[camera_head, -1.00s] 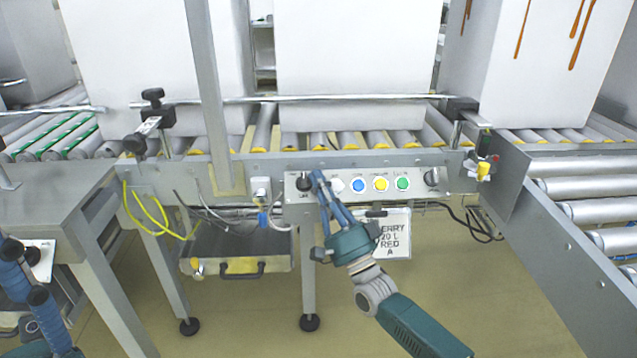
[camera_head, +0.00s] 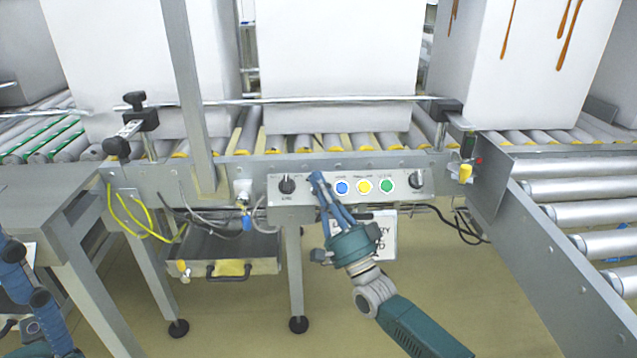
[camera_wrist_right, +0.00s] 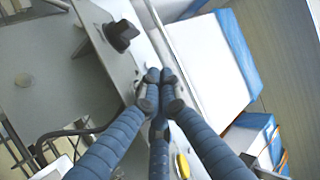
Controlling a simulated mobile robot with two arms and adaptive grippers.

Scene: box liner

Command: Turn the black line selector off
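A black rotary knob (camera_head: 287,185) sits at the left end of the grey control panel (camera_head: 268,188). A second black knob (camera_head: 417,180) sits at its right end; the labels are too small to read. My right gripper (camera_head: 318,177) has its blue fingers drawn together at the panel, just right of the left knob and apart from it. In the right wrist view, the fingertips (camera_wrist_right: 160,78) meet with nothing visible between them, and a black knob (camera_wrist_right: 121,36) stands free to their upper left. Blue jointed parts of my left gripper (camera_head: 30,295) show at the lower left; its fingertips are unclear.
Blue (camera_head: 342,187), yellow (camera_head: 364,186) and green (camera_head: 387,185) buttons lie right of my right gripper. White boxes (camera_head: 340,60) stand on the rollers behind a metal rail (camera_head: 310,98). Cables (camera_head: 205,222) and a drawer (camera_head: 235,262) are below left. The floor in front is open.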

